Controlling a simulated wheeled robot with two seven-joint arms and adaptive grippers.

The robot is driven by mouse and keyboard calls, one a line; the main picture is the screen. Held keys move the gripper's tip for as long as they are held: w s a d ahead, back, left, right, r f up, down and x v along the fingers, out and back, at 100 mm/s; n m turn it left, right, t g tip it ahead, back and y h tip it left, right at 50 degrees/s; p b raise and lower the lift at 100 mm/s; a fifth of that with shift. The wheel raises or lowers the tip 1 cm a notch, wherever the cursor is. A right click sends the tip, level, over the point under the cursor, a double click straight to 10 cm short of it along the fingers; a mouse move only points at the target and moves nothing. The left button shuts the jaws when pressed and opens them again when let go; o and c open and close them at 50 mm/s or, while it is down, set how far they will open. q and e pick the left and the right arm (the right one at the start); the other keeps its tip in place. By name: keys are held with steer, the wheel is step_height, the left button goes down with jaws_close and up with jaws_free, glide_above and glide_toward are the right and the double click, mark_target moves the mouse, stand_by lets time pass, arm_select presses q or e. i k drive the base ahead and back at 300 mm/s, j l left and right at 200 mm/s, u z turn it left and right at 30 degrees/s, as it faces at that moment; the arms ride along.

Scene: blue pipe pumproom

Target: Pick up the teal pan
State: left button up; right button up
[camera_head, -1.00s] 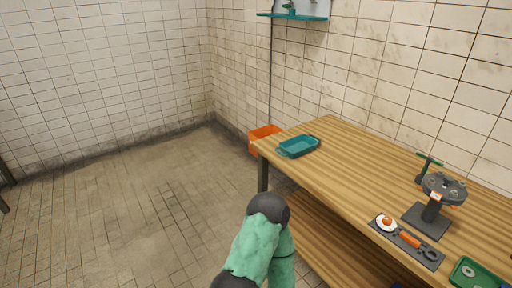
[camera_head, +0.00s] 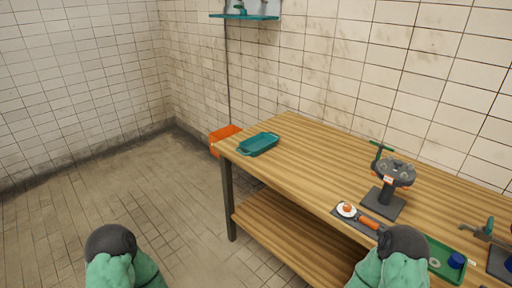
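The teal pan (camera_head: 259,144) is a shallow rectangular dish lying flat on the far left corner of the wooden table (camera_head: 305,162). Nothing touches it. Two of my green arms with dark joints show at the bottom of the head view, one at the left and one at the right. Both are well short of the pan. Neither gripper shows in the head view.
A dark stand with a round head (camera_head: 391,180) is on the table's right part. An orange bin (camera_head: 222,134) stands behind the table's left end. Floor at left is clear.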

mark_target(254, 146)
steer(key=i+j+z, duration=0.15)
steer(key=i+j, duration=0.7)
